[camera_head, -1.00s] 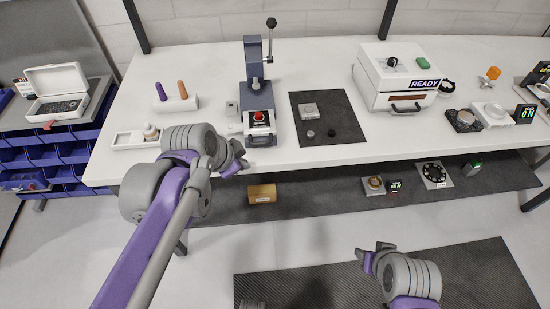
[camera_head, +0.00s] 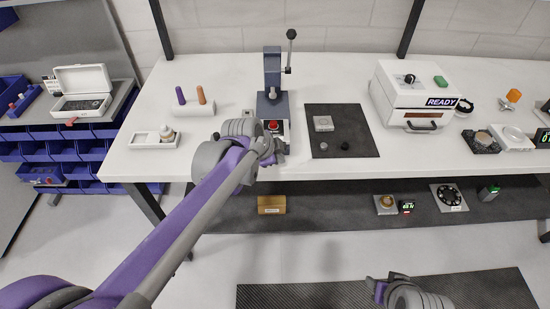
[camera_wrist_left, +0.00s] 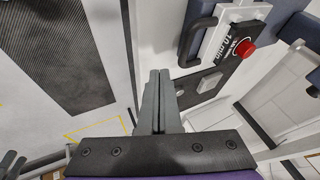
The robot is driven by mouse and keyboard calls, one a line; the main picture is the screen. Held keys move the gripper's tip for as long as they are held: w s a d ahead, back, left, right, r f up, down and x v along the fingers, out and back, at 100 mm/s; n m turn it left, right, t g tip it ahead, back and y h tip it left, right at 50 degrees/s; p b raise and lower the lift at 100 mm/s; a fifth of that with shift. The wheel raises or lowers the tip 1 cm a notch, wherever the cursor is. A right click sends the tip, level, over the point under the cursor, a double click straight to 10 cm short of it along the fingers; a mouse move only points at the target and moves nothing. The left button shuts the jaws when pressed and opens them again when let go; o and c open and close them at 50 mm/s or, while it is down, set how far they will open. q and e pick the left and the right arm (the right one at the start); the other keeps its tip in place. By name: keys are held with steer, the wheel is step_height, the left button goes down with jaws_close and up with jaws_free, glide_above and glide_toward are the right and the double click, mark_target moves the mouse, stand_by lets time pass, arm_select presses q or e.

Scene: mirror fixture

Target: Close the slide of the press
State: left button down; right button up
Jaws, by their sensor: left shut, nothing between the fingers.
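The press (camera_head: 272,75) stands upright on the white bench, a blue-grey column with a lever on top. At the front of its base is a part with a red button (camera_head: 273,125), which also shows in the left wrist view as a red button (camera_wrist_left: 245,48) beside a black handle (camera_wrist_left: 197,42). I cannot tell how far the slide is out. My left gripper (camera_head: 270,152) is at the front of the press base. In the left wrist view its fingers (camera_wrist_left: 160,73) are together and empty, just left of the handle, apart from it in the picture. My right gripper (camera_head: 387,280) is low, in front of the bench.
A dark mat (camera_head: 341,142) with small parts lies right of the press. A white box marked READY (camera_head: 400,95) stands further right. Left are a peg holder (camera_head: 194,108) and a white tray (camera_head: 145,141). A lower shelf (camera_head: 330,213) holds a wooden block (camera_head: 271,204).

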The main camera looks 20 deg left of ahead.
mark_target(278, 124)
arm_select(q)
steer(key=shift+w+a+f, duration=0.1)
steer(key=shift+w+a, duration=0.05)
steer(key=shift+w, duration=0.4)
steer(key=shift+w+a+f, duration=0.1)
steer(key=shift+w+a, duration=0.05)
steer(key=shift+w, duration=0.35)
steer(key=w+a, duration=0.1)
steer(key=w, duration=0.3)
steer(key=w+a+p, duration=0.1)
steer(key=w, duration=0.3)
steer(key=w+a, duration=0.1)
steer(key=w, duration=0.3)
steer(key=shift+w+a+p, duration=0.1)
steer(key=shift+a+p, duration=0.15)
steer(key=shift+p, duration=0.1)
